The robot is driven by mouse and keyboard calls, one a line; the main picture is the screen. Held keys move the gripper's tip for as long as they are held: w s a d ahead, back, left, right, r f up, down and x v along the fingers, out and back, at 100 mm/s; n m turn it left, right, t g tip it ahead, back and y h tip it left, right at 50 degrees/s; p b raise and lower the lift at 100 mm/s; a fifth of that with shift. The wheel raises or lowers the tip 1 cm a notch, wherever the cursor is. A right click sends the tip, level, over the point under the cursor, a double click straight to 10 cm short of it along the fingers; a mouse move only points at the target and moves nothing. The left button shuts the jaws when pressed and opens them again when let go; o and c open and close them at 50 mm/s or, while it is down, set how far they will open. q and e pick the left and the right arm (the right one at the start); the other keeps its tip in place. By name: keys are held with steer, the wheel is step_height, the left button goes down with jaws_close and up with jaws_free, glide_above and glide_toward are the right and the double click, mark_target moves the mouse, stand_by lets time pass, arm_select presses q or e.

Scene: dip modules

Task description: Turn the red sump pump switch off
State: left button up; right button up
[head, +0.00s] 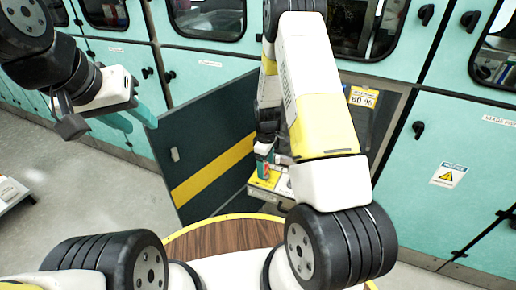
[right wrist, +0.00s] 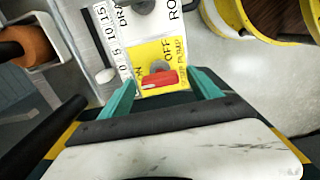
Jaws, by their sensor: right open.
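The red sump pump switch (right wrist: 160,78) sits on a yellow label plate (right wrist: 150,54) with ON and OFF lettering, in the right wrist view. Its red handle lies across the lower part of the plate; I cannot tell for sure which mark it points to. My right gripper (right wrist: 163,82) is open, its teal fingers on either side of the red handle; contact cannot be made out. My left gripper (head: 134,117) is open and empty at the upper left.
A dark open door with a yellow stripe (head: 213,170) stands left of the panel. Teal cabinets (head: 455,130) line the back. In the right wrist view, a grey knob (right wrist: 143,5) and an orange round part (right wrist: 32,45) are near the switch.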

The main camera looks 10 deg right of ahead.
steer(key=c, duration=1.4)
steer(key=shift+m, duration=0.3)
steer(key=m, duration=0.8)
steer(key=shift+m, duration=0.4)
steer(key=m, duration=0.4)
steer(key=shift+m, duration=2.2)
